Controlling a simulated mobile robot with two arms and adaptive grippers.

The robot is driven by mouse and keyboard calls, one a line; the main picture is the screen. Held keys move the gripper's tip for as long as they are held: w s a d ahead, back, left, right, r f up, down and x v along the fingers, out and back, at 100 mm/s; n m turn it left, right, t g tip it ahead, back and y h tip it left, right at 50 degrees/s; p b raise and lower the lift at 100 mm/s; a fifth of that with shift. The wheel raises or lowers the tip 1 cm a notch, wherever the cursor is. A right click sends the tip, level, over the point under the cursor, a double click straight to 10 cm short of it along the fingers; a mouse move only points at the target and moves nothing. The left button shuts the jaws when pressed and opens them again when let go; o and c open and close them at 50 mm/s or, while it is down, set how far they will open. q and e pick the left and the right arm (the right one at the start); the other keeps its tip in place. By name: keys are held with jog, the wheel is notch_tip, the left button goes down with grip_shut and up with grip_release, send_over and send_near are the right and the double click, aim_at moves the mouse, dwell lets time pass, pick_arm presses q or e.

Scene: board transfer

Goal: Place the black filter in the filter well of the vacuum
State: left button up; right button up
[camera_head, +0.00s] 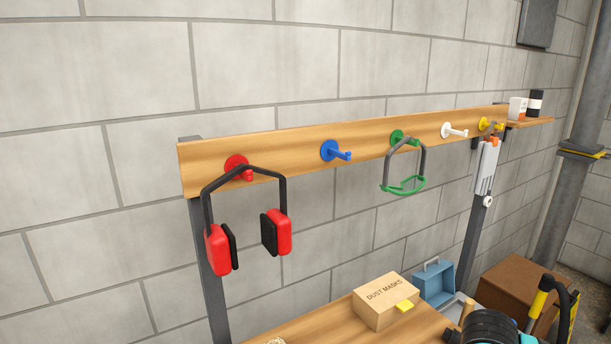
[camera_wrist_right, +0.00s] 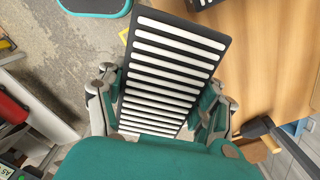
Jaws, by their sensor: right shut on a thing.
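A flat black-framed filter with white ribs (camera_wrist_right: 172,72) fills the middle of the right wrist view. My right gripper (camera_wrist_right: 158,108) is shut on it, one finger at each long side. The filter is slightly tilted in the picture. I cannot make out the vacuum or its filter well for certain in either view. A dark ribbed round part (camera_head: 490,326) with some teal shows at the bottom right of the head view, cut off by the edge; I cannot tell what it is. My left gripper is not in view.
A teal-rimmed object (camera_wrist_right: 95,5) lies beyond the filter.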

jog(key=n, duration=0.1)
jog(key=a+n, duration=0.1)
jog(key=n, duration=0.1)
jog(key=r+n, duration=0.1)
jog(key=n, duration=0.1)
jog(key=shift+a, duration=0.15)
jog(key=n, duration=0.3)
jog(key=a+n, duration=0.1)
jog(key=n, duration=0.1)
jog(key=shift+s+r, duration=0.15)
jog(key=shift+r, duration=0.25)
jog(key=n, duration=0.4)
jog(key=shift+s+a+r+n, duration=0.1)
jog(key=shift+a+r+n, duration=0.25)
jog(key=shift+a+n, duration=0.05)
jog(key=n, duration=0.5)
jog(key=shift+s+a+r+n, duration=0.25)
jog(key=shift+a+r+n, duration=0.05)
jog(key=shift+a+r, duration=0.1)
